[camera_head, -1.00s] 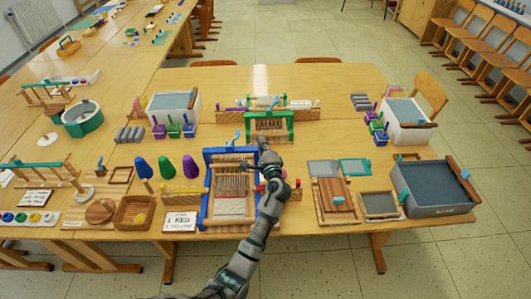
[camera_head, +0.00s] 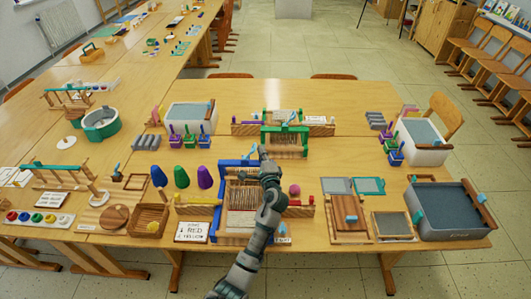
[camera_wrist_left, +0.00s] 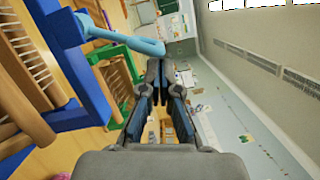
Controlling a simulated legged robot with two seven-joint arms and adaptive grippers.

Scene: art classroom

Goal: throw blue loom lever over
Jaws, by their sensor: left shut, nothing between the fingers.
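The blue loom (camera_head: 233,163) stands near the front of the middle table, with threads strung in its frame. Its light blue lever (camera_head: 252,152) sticks up from the top bar. My left gripper (camera_head: 263,151) is shut and empty, just right of the lever in the head view; my arm covers the loom's right side. In the left wrist view the lever (camera_wrist_left: 125,39) runs from the blue frame (camera_wrist_left: 62,30) to beside the shut fingertips (camera_wrist_left: 160,68). I cannot tell if they touch. My right gripper is not in view.
A green loom (camera_head: 285,129) stands behind the blue one. Cones (camera_head: 181,177) and a card (camera_head: 191,232) lie to the left. A wooden board (camera_head: 347,214) and a grey tub (camera_head: 450,208) are to the right. Some bare tabletop lies between the looms and the right-hand items.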

